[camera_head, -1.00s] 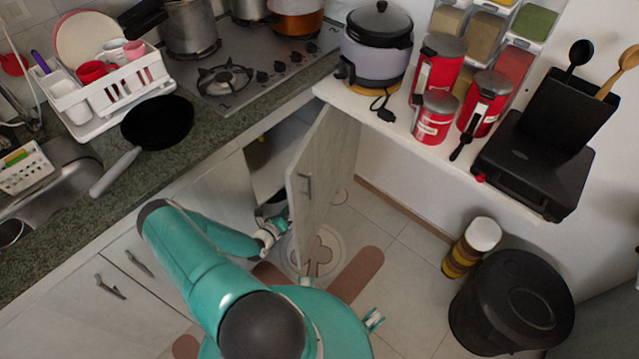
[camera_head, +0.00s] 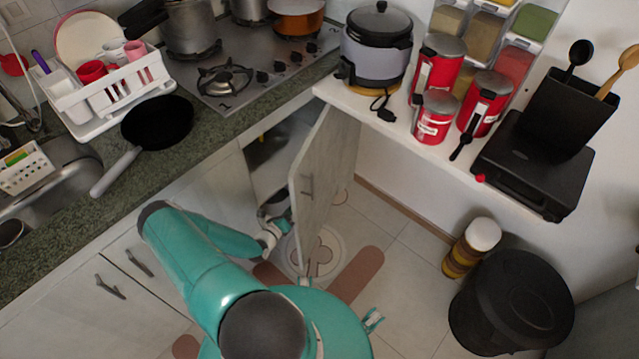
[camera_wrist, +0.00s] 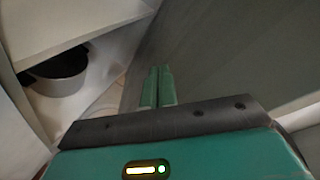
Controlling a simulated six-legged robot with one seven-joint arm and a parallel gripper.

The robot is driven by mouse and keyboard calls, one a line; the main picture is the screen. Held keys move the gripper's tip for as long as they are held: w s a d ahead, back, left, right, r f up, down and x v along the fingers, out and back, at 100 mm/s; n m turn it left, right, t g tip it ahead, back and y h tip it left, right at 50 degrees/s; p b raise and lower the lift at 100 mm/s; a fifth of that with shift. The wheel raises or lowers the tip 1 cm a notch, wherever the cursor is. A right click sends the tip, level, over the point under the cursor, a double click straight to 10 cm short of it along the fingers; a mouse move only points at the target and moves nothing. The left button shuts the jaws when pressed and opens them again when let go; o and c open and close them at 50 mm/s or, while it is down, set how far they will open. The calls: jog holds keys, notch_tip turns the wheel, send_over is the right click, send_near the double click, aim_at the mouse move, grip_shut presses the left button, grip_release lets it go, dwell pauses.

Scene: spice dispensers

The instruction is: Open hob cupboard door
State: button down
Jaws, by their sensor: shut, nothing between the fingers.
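The hob cupboard door (camera_head: 335,160) is pale wood and stands ajar below the counter, swung out from the cabinet. Its handle (camera_head: 307,184) is on the outer face. The dim cupboard opening (camera_head: 285,150) shows to the left of the door. My gripper (camera_head: 287,222) is low at the opening, at the door's free edge, partly hidden. In the wrist view my gripper (camera_wrist: 159,72) has its green fingers together, empty, in front of the door's grey face (camera_wrist: 235,60). Whether they touch it is unclear.
A dark pot (camera_wrist: 58,75) sits inside the cupboard. A white shelf (camera_head: 390,115) with red canisters overhangs the floor right of the door. A black bin (camera_head: 512,300) and a jar (camera_head: 472,245) stand at the right. Tiled floor (camera_head: 405,255) is free between.

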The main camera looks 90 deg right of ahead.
jog(key=s+a, duration=0.1)
jog(key=s, duration=0.7)
jog(key=shift+r, duration=0.25)
dwell(1.0)
jog(key=s, duration=0.7)
jog(key=shift+s+a, duration=0.15)
jog(key=shift+a, duration=0.25)
dwell(0.8)
jog(key=s, duration=0.7)
jog(key=shift+s+a+f, duration=0.15)
jog(key=shift+s+f, duration=0.1)
jog(key=shift+s, duration=0.05)
dwell(1.0)
jog(key=shift+s, duration=0.15)
